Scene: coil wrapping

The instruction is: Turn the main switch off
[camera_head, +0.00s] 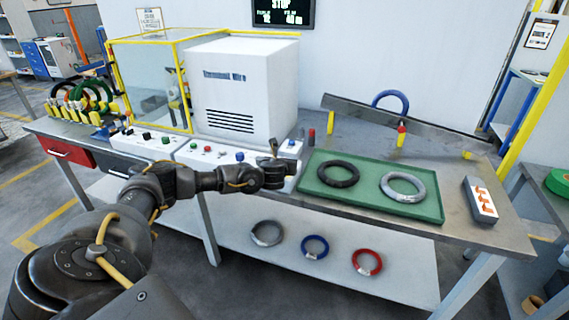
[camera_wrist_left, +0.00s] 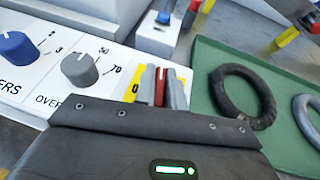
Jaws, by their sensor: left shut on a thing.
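The main switch shows in the left wrist view as a red handle (camera_wrist_left: 160,88) on a yellow plate (camera_wrist_left: 134,86) marked 0, at the right end of the white control panel. My left gripper (camera_wrist_left: 164,90) is shut on the red handle, with a grey finger on each side of it. In the head view my left gripper (camera_head: 284,172) is at the panel's right end, just left of the green tray, and hides most of the switch. My right gripper is in neither view.
The green tray (camera_head: 372,208) holds a black coil (camera_head: 338,173) and a grey coil (camera_head: 403,186). Left of the switch are a grey knob (camera_wrist_left: 80,70) and a blue knob (camera_wrist_left: 18,50). A box with a blue button (camera_head: 290,146) stands behind. The white machine (camera_head: 240,90) rises behind the panel.

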